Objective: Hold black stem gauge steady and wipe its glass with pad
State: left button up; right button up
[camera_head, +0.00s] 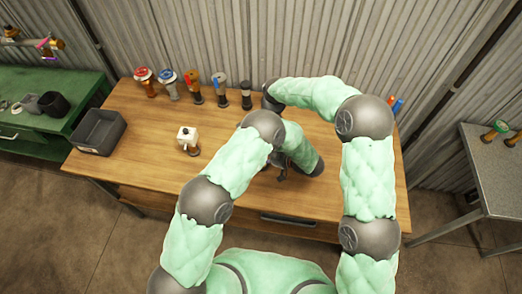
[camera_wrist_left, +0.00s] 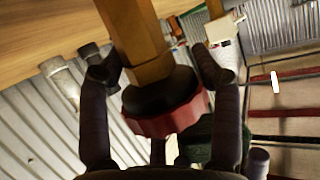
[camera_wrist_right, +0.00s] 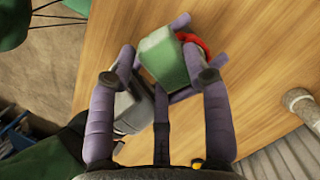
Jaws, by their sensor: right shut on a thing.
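The gauge shows in the left wrist view as a brass-coloured stem with a dark collar and a scalloped red rim (camera_wrist_left: 165,120); its glass is turned away from that view. My left gripper (camera_wrist_left: 165,70) has its fingers apart, one on each side of the stem and collar; firm contact does not show. In the right wrist view, my right gripper (camera_wrist_right: 163,75) is shut on the green pad (camera_wrist_right: 170,62). The gauge's red rim (camera_wrist_right: 195,44) shows right behind the pad, with purple fingers around it. Touch between pad and glass is hidden. My arms cover this spot in the head view.
A grey bin (camera_head: 98,130) sits at the left end. A grey side table (camera_head: 490,160) is at right.

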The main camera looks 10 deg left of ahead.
pick_arm(q)
jog(key=c, duration=0.4)
jog(key=o, duration=1.6)
jog(key=v, duration=1.2)
